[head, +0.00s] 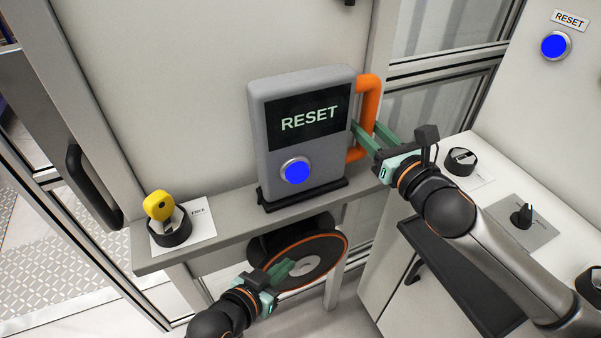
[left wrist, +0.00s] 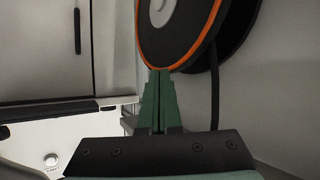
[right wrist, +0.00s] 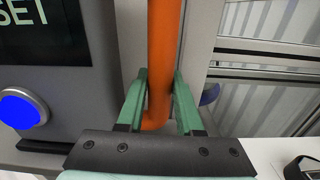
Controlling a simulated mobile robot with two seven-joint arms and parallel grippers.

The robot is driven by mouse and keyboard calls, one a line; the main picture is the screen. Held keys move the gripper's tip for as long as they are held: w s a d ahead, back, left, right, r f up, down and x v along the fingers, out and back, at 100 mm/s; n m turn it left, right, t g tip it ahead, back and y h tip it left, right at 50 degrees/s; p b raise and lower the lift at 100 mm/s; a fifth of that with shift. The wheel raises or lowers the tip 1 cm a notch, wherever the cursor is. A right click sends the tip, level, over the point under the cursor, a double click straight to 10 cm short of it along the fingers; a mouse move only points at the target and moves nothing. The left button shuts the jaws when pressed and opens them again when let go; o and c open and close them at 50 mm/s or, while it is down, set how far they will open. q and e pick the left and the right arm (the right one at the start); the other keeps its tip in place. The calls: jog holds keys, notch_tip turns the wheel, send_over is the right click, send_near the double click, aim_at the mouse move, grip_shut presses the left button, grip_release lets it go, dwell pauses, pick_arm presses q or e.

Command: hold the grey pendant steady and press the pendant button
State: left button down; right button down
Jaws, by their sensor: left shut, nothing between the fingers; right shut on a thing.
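The grey pendant (head: 312,160) stands upright in a black holder on the shelf, its dark screen reading RESET. Its round blue button (head: 296,171) is on the lower front; the button also shows in the right wrist view (right wrist: 20,108). An orange handle (head: 370,97) is on the pendant's right side. My right gripper (head: 358,137) is shut on this handle, with the green fingers on both sides of it in the right wrist view (right wrist: 160,90). My left gripper (head: 288,268) is shut and empty, below the shelf and the button, in front of a dark orange-rimmed disc (head: 322,257).
A yellow-topped key switch (head: 160,206) is on the left of the shelf (head: 240,226). A second blue button (head: 556,45) labelled RESET is on the wall at upper right. A black knob (head: 522,215) and a black ring (head: 461,160) are on the right surface. A door handle (head: 92,187) stands out at left.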

aim_at(298, 174)
pick_arm(q)
jog(key=d+r+m+g+h, duration=0.2)
jog(key=d+r+m+h, duration=0.2)
jog(key=d+r+m, duration=0.7)
jog(key=s+d+r+m+g+y, duration=0.2)
jog(key=s+d+r+m+g, duration=0.2)
jog(key=s+d+r+m, duration=0.55)
jog(key=w+a+r+m+t+y, duration=0.1)
jog(key=a+r+m+t+y, duration=0.1)
jog(key=a+m+t+y, duration=0.4)
jog(key=a+m+y, duration=0.1)
jog(key=a+m, duration=0.4)
jog(key=a, duration=0.2)
jog(key=shift+w+r+t, duration=0.25)
jog(key=shift+r+t, duration=0.05)
jog(key=w+a, duration=0.3)
jog(key=w, duration=0.5)
jog(key=shift+w, duration=0.15)
